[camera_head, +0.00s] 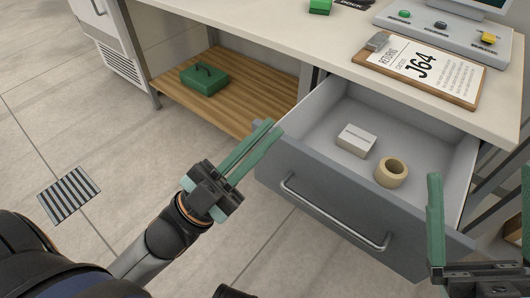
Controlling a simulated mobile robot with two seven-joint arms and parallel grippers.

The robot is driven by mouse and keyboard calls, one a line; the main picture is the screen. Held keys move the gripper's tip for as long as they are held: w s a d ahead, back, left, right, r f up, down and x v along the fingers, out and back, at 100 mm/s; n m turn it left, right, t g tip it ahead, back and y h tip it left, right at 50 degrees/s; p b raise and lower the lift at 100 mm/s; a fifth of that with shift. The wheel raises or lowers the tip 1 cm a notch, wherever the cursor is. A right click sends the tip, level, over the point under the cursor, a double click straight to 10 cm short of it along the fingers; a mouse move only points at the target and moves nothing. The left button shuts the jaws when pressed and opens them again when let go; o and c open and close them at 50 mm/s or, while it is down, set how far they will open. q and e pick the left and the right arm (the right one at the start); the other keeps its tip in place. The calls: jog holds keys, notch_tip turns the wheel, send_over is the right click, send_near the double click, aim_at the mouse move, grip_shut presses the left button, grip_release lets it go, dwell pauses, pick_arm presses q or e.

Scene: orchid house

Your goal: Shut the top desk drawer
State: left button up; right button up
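The top desk drawer (300,206) stands pulled out from under the desk top, with a grey front and a silver bar handle (330,218). Inside it lie a small white box (356,141) and a tan roll of tape (391,172). My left gripper (272,126) is at the left corner of the drawer front. Its green fingers lie close together with nothing seen between them; whether they touch the drawer is unclear. My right gripper (480,178) is open and empty beside the drawer's right side, partly cut off by the picture's edge.
The desk top (270,38) carries a clipboard (455,88), a grey button console (440,32) and a green object (320,6). A wooden shelf (225,112) below holds a green case (205,79). A striped floor grate (69,195) lies left. The floor before the drawer looks clear.

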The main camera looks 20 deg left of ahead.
pick_arm(q)
jog(key=a+f+m+g, duration=0.1)
jog(key=f+m, duration=0.1)
jog(key=f, duration=0.1)
jog(key=w+a+f+m+g, duration=0.1)
jog(key=f+m+g, duration=0.1)
jog(key=f, duration=0.1)
jog(key=a+f+m+g+h+p, duration=0.1)
jog(key=a+f+m+g, duration=0.1)
jog(key=f, duration=0.1)
jog(key=shift+w+m, duration=0.2)
jog(key=shift+m, duration=0.2)
grip_shut()
jog(key=a+f+m+g+y+p, duration=0.1)
jog(key=a+f+m+g, duration=0.25)
jog(key=a, duration=0.35)
jog(key=a+f+m+g+y+p, duration=0.1)
jog(key=a+f+m+g, duration=0.3)
jog(key=a, duration=0.3)
jog(key=w+d+t+b, duration=0.1)
jog(key=w+d+b, duration=0.4)
jog(key=w+d, duration=0.4)
jog(key=shift+d+m, duration=0.45)
pick_arm(e)
notch_tip(320, 180, down, 2)
jog(key=shift+a, duration=0.1)
